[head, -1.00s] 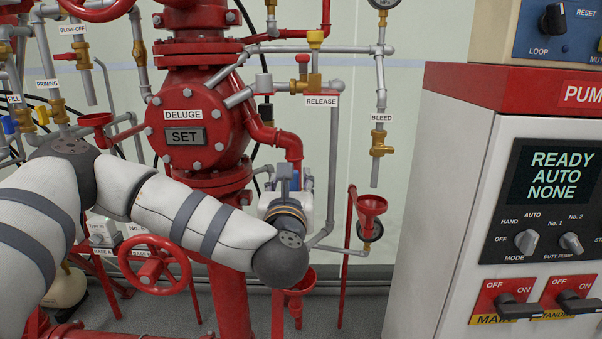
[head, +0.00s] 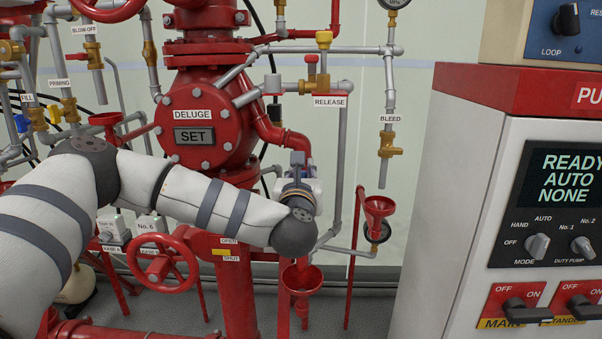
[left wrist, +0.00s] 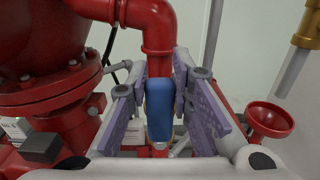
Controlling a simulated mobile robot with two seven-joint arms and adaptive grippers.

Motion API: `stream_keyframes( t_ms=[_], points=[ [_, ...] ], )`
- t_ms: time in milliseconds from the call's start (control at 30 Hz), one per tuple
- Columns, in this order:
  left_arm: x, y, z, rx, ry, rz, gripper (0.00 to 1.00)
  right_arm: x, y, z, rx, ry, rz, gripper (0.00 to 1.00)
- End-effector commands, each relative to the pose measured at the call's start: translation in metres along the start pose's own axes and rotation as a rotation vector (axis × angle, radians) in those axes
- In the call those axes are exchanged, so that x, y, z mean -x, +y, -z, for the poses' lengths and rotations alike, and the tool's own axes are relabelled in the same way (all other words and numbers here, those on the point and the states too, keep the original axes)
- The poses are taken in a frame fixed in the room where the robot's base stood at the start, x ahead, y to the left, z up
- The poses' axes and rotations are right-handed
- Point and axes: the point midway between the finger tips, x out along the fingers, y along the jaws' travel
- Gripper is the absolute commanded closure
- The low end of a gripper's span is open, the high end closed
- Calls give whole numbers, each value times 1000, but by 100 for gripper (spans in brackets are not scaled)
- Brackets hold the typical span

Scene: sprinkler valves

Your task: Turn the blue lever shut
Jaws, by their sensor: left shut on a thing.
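A blue lever (left wrist: 160,108) stands upright in the middle of the left wrist view, in front of a red pipe bend. My left gripper (left wrist: 160,100) is shut on it, with one purple-grey finger on each side. In the head view my left gripper (head: 298,162) is at the lower end of the red elbow pipe (head: 292,140), right of the deluge valve (head: 205,115). There the lever is mostly hidden by the gripper and wrist. Another blue handle (head: 21,123) shows at the far left by the FILL label. My right gripper is not in view.
A red funnel (head: 302,280) is below my left wrist, and another (head: 378,206) stands to the right under the bleed valve (head: 388,148). A red handwheel (head: 163,262) is below my forearm. The pump cabinet (head: 470,150) fills the right side.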

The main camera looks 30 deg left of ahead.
Motion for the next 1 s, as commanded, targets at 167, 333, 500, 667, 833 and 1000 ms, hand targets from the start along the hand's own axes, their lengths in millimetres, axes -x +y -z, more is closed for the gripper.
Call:
stream_keyframes(
  t_ms=[167,333,500,667,833,1000],
  points=[
    [0,-4,0,-29,1,0,100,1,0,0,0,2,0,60],
    [0,-14,0,-113,0,2,100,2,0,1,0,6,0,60],
    [0,-30,4,-251,1,2,100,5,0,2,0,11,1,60],
    [0,-46,10,-403,1,1,100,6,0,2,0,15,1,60],
    [0,-63,19,-567,2,1,100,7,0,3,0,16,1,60],
    [1,-78,32,-729,2,2,100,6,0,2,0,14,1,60]
  ],
)
